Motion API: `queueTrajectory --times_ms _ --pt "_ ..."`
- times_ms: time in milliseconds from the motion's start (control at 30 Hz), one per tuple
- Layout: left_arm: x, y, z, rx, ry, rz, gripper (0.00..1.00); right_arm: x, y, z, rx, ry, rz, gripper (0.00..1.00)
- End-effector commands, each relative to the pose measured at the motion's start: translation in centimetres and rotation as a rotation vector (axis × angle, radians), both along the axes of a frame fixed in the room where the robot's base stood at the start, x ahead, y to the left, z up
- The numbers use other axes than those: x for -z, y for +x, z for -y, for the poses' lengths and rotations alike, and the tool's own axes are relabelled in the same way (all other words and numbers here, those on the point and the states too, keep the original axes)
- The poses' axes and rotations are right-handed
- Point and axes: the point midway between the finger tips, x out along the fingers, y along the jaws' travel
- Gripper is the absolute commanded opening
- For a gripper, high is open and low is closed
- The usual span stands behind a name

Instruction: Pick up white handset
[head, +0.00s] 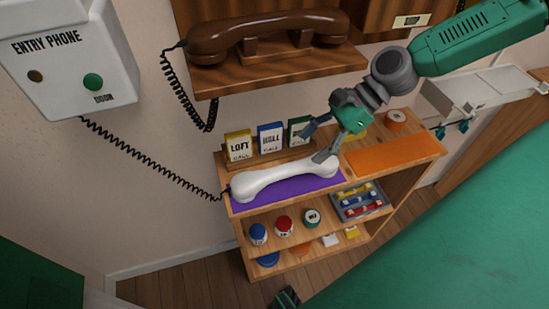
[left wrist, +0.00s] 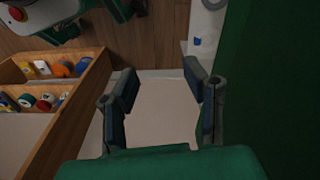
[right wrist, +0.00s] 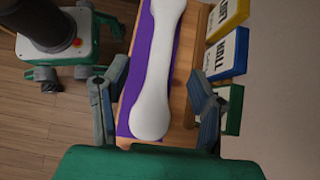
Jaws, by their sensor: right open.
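The white handset (head: 285,180) lies on a purple mat (head: 288,195) on top of a wooden shelf unit. Its black coiled cord runs up to the white entry phone (head: 75,60) on the wall. My right gripper (head: 316,145) is open just above the handset's right part. In the right wrist view the handset (right wrist: 152,85) runs lengthwise between the spread fingers of this gripper (right wrist: 157,82), with a gap on both sides. I cannot tell its exact height above the handset. My left gripper (left wrist: 160,82) is open and empty, over the floor and wall side.
Loft, hall and another call card (head: 270,138) stand upright behind the handset. A brown handset (head: 265,35) rests on a wooden wall shelf above. An orange mat (head: 385,158) and orange tape roll (head: 396,116) lie to the right. Lower shelves hold jars and a grey tray (head: 362,213).

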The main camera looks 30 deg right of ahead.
Motion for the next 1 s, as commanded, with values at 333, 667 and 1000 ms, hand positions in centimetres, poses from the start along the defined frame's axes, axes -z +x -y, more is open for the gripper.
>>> queueTrajectory --times_ms 333,667,1000 --pt "3.1 0.0 0.1 0.002 -0.001 -0.001 0.40 4.6 0.9 -4.1 -0.004 -0.003 -0.003 0.52" --pt "4.5 0.0 0.1 0.001 0.000 0.000 0.40 6.6 1.5 -6.4 -0.006 -0.005 -0.001 0.52" --pt "5.6 0.0 0.1 0.001 -0.001 0.000 0.40 8.7 2.2 -8.2 -0.002 -0.001 0.002 0.52"
